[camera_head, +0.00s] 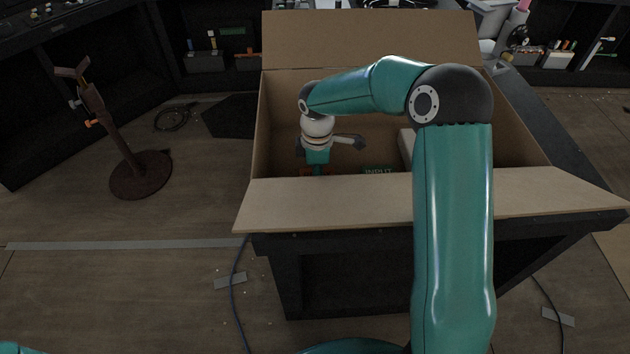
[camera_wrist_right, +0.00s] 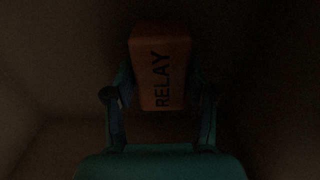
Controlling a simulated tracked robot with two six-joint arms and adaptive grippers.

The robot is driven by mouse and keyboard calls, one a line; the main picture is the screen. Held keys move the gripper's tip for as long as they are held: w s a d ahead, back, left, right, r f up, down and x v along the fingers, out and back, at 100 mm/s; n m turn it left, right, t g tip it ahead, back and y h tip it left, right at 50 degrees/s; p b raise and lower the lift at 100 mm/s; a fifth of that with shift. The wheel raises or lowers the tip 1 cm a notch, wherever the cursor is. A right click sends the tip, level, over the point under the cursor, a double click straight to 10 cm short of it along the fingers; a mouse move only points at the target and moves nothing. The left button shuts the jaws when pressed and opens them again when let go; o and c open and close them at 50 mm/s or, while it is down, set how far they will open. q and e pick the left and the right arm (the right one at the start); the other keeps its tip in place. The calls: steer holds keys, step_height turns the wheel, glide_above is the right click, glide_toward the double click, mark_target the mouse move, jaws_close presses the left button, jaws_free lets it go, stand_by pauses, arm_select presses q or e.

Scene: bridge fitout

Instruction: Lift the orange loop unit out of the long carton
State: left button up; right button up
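The long carton (camera_head: 285,217) stands open on a dark bench. My right arm bends over its front flap and my right gripper (camera_head: 317,172) points down inside, at the left part of the carton. An orange box (camera_head: 304,171) shows partly at the gripper. In the right wrist view the orange box (camera_wrist_right: 162,70) is marked RELAY; I see no loop label. The right gripper's two fingers (camera_wrist_right: 160,88) stand at either side of it, very close; I cannot tell whether they press on it. My left gripper is not in view.
A green box marked INPUT (camera_head: 378,171) and a pale box (camera_head: 406,146) lie further right in the carton. The carton's back flap (camera_head: 370,40) stands up. A rusty stand (camera_head: 125,140) is on the floor at left. Cables run along the floor.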

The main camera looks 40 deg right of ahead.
steer(key=c, duration=0.6)
steer(key=shift+r, duration=0.1)
steer(key=shift+c, duration=0.2)
step_height(320, 180, up, 20)
stand_by(0.3)
step_height(320, 180, up, 2)
steer(key=p, duration=0.2)
steer(key=shift+r+p, duration=0.1)
steer(key=shift+p, duration=0.3)
